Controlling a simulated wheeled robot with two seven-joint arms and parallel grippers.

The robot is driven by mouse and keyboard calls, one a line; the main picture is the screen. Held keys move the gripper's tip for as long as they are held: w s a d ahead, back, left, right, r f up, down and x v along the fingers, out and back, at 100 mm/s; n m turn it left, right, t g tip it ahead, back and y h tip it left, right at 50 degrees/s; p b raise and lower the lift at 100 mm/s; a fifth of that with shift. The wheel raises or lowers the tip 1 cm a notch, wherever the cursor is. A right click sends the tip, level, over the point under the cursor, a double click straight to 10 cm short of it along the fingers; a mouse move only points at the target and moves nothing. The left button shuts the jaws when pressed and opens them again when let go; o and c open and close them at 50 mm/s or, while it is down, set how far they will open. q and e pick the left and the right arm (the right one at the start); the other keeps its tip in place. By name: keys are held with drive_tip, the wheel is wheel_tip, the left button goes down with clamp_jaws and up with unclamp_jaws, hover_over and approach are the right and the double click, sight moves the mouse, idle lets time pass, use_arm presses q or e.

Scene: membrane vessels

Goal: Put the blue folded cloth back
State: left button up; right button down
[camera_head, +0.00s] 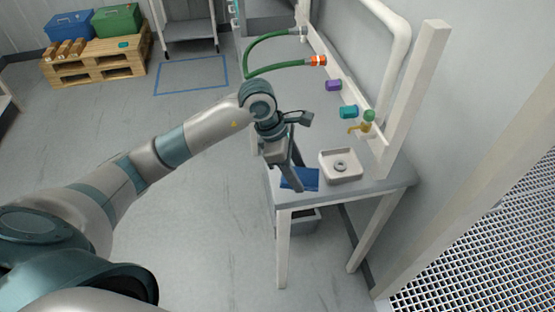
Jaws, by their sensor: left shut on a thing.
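The blue folded cloth (308,177) is at the near left part of the grey bench top (375,188). My left gripper (297,186) reaches down over it from the left and is shut on it. The gripper's fingers hide part of the cloth. I cannot tell whether the cloth rests on the bench or is slightly raised. My right gripper is not in view.
A green hose (262,50) lies further back. A grey bin (305,222) sits below.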

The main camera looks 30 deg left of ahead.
sight(311, 190)
use_arm(q)
drive_tip(key=s+d+m, duration=0.1)
drive_tip(key=d+m+g, duration=0.1)
drive_tip(key=d+m, duration=0.1)
drive_tip(key=s+d+f+m, duration=0.1)
drive_tip(key=d, duration=0.1)
drive_tip(key=shift+s+m+g, duration=0.3)
drive_tip(key=shift+g, duration=0.1)
drive_tip(key=s+a+f+m+g+y, duration=0.2)
drive_tip(key=s+a+f+m, duration=0.1)
drive_tip(key=m, duration=0.5)
drive_tip(key=s+a+f+m+g+y+b, duration=0.1)
drive_tip(key=s+a+f+m+g+y, duration=0.1)
drive_tip(key=s+m, duration=0.4)
drive_tip(key=shift+s+a+f+m, duration=0.15)
drive_tip(key=shift+a+f+m, duration=0.75)
drive_tip(key=shift+m, duration=0.7)
drive_tip(key=shift+r, duration=0.1)
